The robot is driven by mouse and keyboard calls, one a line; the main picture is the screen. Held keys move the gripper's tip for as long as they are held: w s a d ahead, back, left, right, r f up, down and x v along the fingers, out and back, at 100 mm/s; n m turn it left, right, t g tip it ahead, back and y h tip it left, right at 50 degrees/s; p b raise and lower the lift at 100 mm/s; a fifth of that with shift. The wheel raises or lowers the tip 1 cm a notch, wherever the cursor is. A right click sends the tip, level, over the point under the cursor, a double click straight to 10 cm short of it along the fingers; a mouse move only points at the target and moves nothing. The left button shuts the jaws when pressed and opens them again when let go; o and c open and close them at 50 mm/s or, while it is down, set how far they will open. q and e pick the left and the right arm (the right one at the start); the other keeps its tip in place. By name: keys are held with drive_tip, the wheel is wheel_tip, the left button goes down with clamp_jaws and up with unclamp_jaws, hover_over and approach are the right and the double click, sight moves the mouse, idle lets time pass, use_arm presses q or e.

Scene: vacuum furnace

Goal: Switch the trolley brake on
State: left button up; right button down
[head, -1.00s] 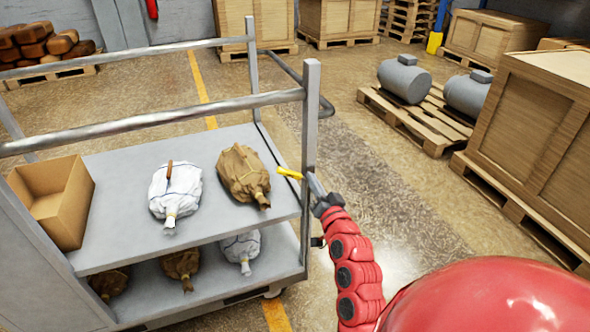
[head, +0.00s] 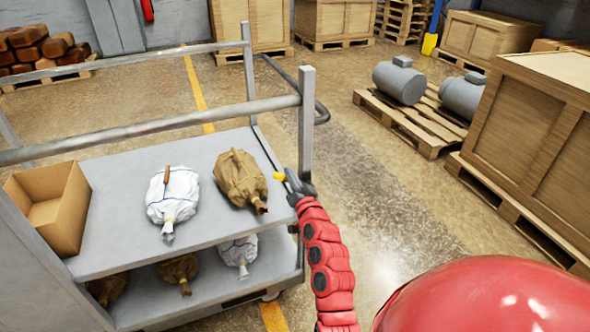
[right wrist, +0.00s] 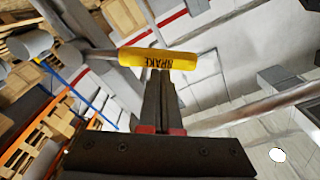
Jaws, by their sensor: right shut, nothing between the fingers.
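The trolley (head: 115,185) stands at the left with two shelves and grey rails. Its yellow brake handle (head: 279,177) is at the trolley's right end, beside the corner post. In the right wrist view the handle (right wrist: 158,59), marked "BRAKE", lies crosswise at the tips of my fingers. My right gripper (head: 290,181) is shut with nothing between its fingers. In the right wrist view its fingertips (right wrist: 157,76) reach the handle's edge; I cannot tell whether they touch it. My left gripper is not in view.
A white bag (head: 173,198), a brown bag (head: 240,178) and an open cardboard box (head: 70,213) stand on the upper shelf. More bags lie below. Wooden crates (head: 535,140) and a pallet with grey tanks (head: 400,82) stand right. The floor between is clear.

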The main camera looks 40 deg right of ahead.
idle(0.4)
drive_tip(key=shift+a+f+n+b, duration=0.3)
drive_tip(key=shift+n+b, duration=0.1)
drive_tip(key=shift+b, duration=0.1)
drive_tip(key=shift+f, duration=0.1)
wheel_tip(320, 180, down, 9)
drive_tip(key=a+n+y+b, duration=0.1)
drive_tip(key=a+n+b, duration=0.1)
drive_tip(key=n+b, duration=0.7)
drive_tip(key=shift+w+a+n+y, duration=0.15)
drive_tip(key=shift+w+n+y, duration=0.2)
drive_tip(key=shift+n, duration=1.35)
